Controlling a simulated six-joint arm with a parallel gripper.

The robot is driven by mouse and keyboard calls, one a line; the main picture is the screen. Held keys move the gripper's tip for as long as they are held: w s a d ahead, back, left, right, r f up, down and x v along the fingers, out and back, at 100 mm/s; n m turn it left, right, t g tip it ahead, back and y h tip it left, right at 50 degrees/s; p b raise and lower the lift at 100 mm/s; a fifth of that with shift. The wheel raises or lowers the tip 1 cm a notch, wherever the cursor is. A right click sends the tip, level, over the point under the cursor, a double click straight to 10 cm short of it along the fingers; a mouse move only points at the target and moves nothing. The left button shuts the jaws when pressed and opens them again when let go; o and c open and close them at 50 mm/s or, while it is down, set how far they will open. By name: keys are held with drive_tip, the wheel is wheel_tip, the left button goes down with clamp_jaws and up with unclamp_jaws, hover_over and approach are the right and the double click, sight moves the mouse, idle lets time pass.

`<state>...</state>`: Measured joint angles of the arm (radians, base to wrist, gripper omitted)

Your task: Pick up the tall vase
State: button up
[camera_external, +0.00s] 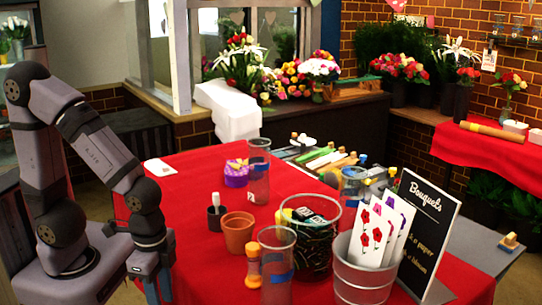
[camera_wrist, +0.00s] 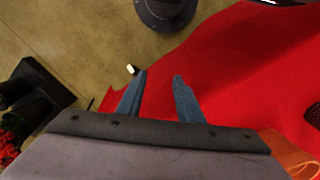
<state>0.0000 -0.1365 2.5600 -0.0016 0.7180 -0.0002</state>
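Several clear glass vases stand upright on the red-covered table. One tall clear vase (camera_external: 259,172) stands toward the back, with a small label low on it. Another clear vase (camera_external: 277,265) with a blue band is at the front, and a third (camera_external: 352,190) stands partly behind a dark patterned container. I cannot tell for certain which is the task's tall vase. My gripper (camera_external: 155,288) points down at the table's left side, apart from all the vases. In the wrist view my gripper (camera_wrist: 160,80) is open and empty; no vase shows there.
The red cloth (camera_external: 195,185) is mostly clear at left.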

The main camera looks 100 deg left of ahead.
drive_tip(key=o, duration=1)
